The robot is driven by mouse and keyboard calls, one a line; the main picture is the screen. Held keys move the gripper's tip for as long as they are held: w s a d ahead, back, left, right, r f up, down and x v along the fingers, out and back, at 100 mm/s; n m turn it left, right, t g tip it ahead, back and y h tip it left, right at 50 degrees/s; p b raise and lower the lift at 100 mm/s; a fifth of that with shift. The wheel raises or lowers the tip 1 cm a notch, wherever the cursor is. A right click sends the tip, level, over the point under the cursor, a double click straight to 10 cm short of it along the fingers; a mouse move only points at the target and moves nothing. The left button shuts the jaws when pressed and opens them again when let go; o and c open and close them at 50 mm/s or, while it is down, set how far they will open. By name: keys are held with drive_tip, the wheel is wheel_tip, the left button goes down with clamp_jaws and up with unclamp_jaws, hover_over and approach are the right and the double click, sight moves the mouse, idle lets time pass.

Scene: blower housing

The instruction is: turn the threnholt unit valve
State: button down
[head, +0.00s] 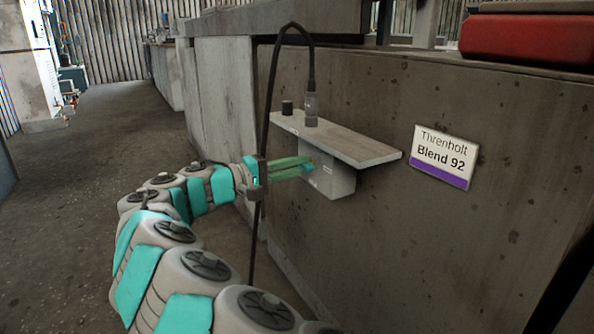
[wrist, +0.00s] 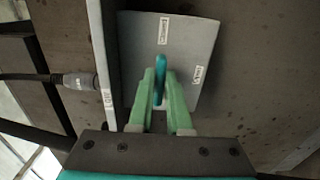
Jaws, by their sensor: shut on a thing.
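The Threnholt unit is a grey box (head: 337,184) under a narrow shelf on the concrete wall; its face (wrist: 200,45) with two small labels fills the middle of the wrist view. Its valve has a teal handle (wrist: 161,62) standing out from that face, upright in the wrist view. My gripper (head: 306,166) reaches the box's left side, and its green fingers (wrist: 160,82) lie on either side of the handle, shut on it. The handle's lower part is between the fingers. In the head view the handle is mostly hidden by the fingers.
A sign (head: 443,157) reading "Threnholt Blend 92" is on the wall right of the box. The shelf (head: 350,142) juts out above it, bearing a connector (head: 311,108). A black cable (head: 268,115) loops down close to my wrist. Open floor (head: 110,130) lies left.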

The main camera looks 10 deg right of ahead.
drive_tip(key=shift+f, duration=0.1)
idle(0.3)
drive_tip(key=c, duration=0.9)
unclamp_jaws()
drive_tip(key=shift+o, duration=0.2)
drive_tip(key=p+v, duration=0.1)
drive_tip(key=v, duration=0.6)
drive_tip(key=shift+s+a, duration=0.15)
drive_tip(key=shift+a, duration=0.2)
